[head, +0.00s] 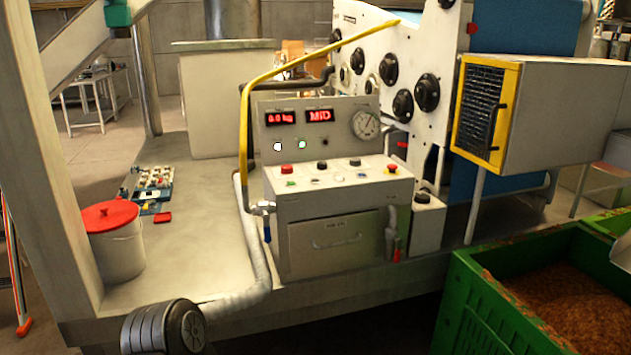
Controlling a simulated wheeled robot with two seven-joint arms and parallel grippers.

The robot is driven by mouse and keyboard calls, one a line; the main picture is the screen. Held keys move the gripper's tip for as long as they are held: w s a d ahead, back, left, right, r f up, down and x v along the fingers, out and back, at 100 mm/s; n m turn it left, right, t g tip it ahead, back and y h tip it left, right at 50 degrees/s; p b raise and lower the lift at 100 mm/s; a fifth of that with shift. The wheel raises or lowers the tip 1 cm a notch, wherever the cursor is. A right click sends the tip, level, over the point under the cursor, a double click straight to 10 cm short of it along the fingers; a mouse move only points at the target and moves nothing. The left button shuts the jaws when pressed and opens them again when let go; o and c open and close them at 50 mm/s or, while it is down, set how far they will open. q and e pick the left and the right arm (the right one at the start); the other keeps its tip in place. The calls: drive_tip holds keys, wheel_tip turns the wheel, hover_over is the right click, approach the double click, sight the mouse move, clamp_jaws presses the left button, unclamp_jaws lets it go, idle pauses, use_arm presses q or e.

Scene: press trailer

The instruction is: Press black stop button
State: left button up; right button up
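A grey control console (342,190) stands in the middle of the trailer deck in the head view. Its sloped top carries a row of buttons: a red one (286,169) at left, a black button (322,165), a second black button (355,162), and a red mushroom button (391,168) on yellow at right. Another black knob or button (422,197) sits on a small grey box to the right. The labels are too small to read, so I cannot tell which black one is stop. Neither gripper is in view, and nothing covers the buttons.
Behind the buttons stands a panel with red displays (319,115) and a gauge (366,124). A yellow pipe (245,130) rises left of the console. A white bucket (117,250) with red lid stands left. A green crate (500,310) is front right.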

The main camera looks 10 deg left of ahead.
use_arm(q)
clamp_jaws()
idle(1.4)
